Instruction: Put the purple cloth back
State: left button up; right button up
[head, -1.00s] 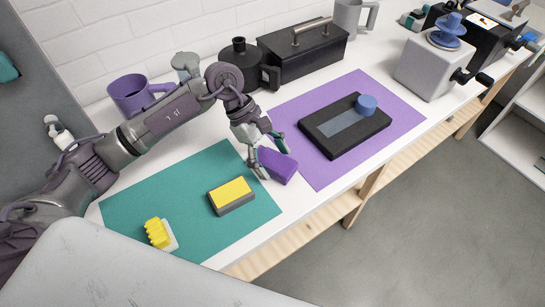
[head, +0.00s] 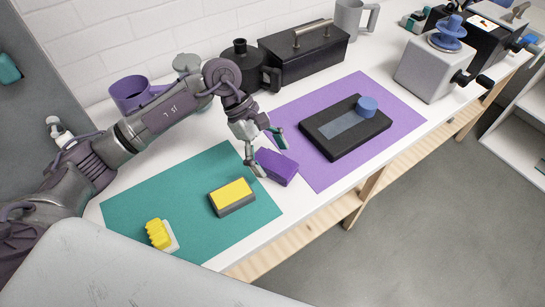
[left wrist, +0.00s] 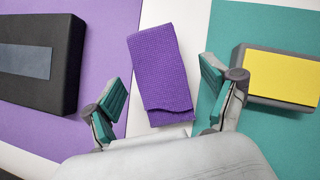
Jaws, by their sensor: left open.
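The purple cloth (head: 278,167) is a folded block. It lies on the white tabletop in the strip between the teal mat (head: 130,215) and the purple mat (head: 400,105). In the left wrist view the cloth (left wrist: 160,65) overlaps the purple mat's edge at one corner. My left gripper (head: 270,152) is open just above and behind the cloth. In the left wrist view its two teal-padded fingers (left wrist: 164,88) stand apart on either side of the cloth's near end, with gaps visible. My right gripper is not in view.
A yellow-topped sponge block (head: 232,196) and a yellow brush (head: 160,234) lie on the teal mat. A black tray-like block (head: 345,135) with a blue knob sits on the purple mat. A purple mug (head: 130,94), black bottle (head: 238,60) and black toolbox (head: 305,48) stand behind.

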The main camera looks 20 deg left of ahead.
pick_arm(q)
jog(key=shift+p+v, duration=0.55)
jog(key=shift+v, duration=2.8)
jog(key=shift+a+r, duration=0.1)
jog(key=v, duration=1.2)
